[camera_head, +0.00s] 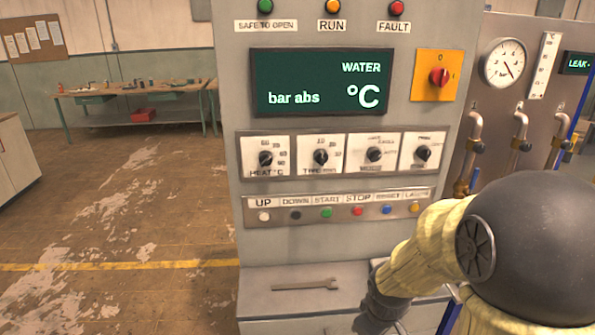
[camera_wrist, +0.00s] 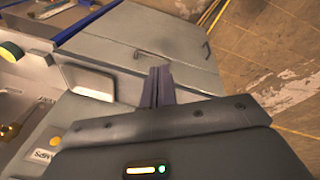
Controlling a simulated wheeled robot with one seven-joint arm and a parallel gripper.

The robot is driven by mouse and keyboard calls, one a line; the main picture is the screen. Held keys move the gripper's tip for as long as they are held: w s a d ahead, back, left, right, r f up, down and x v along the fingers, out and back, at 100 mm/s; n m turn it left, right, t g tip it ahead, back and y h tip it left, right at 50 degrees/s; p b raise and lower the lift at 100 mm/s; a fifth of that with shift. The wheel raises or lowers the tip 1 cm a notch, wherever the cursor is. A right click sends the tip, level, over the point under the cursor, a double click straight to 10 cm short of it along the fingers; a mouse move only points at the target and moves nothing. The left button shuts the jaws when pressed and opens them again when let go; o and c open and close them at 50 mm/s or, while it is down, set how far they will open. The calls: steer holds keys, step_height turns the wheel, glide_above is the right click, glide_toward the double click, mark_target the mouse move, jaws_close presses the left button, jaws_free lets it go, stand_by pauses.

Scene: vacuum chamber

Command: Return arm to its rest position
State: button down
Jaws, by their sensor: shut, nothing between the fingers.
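My arm (camera_head: 430,245), with yellow fabric-like sleeves and dark joints, reaches in from the right in the head view. It is bent in front of the right side of the grey control cabinet (camera_head: 230,120). My gripper (camera_wrist: 160,73) shows in the wrist view with its two dark fingers together, shut and empty. The fingers hang over a grey surface, and I see no contact with it. In the head view the fingertips cannot be made out.
A wrench (camera_head: 305,285) lies on the cabinet's lower ledge (camera_head: 265,304). A row of knobs (camera_head: 320,157) and push buttons (camera_head: 327,213) is left of my arm. Pipes (camera_head: 520,135) and a gauge (camera_head: 505,63) stand at right. The floor (camera_head: 120,220) at left is clear.

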steer(key=s+m, duration=0.1)
steer(key=m, duration=0.1)
steer(key=s+r+m, duration=0.1)
steer(key=s+m, duration=0.1)
steer(key=s+a+r+m, duration=0.1)
steer(key=s+m, duration=0.1)
steer(key=m, duration=0.1)
steer(key=shift+a+r+y, duration=0.1)
steer(key=shift+r+y, duration=0.05)
steer(key=shift+y, duration=0.15)
stand_by(0.8)
steer(key=c, duration=1.8)
jaws_free()
